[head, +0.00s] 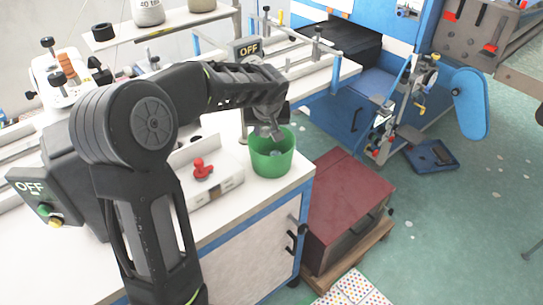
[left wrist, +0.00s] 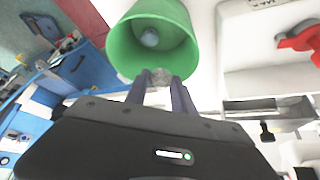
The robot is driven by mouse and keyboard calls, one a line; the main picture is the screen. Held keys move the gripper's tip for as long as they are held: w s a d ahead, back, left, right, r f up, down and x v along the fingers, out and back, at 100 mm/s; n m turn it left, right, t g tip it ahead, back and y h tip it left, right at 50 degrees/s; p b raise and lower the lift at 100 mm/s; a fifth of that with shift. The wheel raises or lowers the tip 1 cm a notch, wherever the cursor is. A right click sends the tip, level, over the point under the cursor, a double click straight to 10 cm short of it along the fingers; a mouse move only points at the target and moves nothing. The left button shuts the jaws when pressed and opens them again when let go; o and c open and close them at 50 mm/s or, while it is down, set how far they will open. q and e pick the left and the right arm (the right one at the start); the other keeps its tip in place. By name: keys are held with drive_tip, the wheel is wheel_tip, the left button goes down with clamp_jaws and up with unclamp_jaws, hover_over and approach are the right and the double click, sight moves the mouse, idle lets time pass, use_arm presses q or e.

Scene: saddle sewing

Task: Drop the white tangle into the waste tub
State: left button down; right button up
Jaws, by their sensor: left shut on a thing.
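The green waste tub (head: 272,163) stands on the white table near its right corner, its open top facing up. My left gripper (head: 271,133) is over the tub's mouth, pointing down. In the left wrist view, its two fingers (left wrist: 161,84) are shut on a small pale, whitish-grey tangle (left wrist: 160,75) at the tips, by the rim of the tub (left wrist: 117,45). In the head view the tangle cannot be made out. A small grey-blue round thing (left wrist: 150,38) lies inside the tub. My right gripper is not in view.
A sewing machine with thread cones stands behind. A dark red cabinet (head: 343,200) is on the floor right of the table edge.

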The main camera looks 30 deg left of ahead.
use_arm(q)
drive_tip(key=shift+f, duration=0.75)
drive_tip(key=c, duration=1)
unclamp_jaws()
drive_tip(key=shift+r, duration=0.1)
drive_tip(key=b+v, duration=0.1)
drive_tip(key=v, duration=0.6)
drive_tip(key=shift+s+r+b, duration=0.15)
drive_tip(key=shift+r+b, duration=0.1)
drive_tip(key=shift+b, duration=0.1)
drive_tip(key=shift+d, duration=0.1)
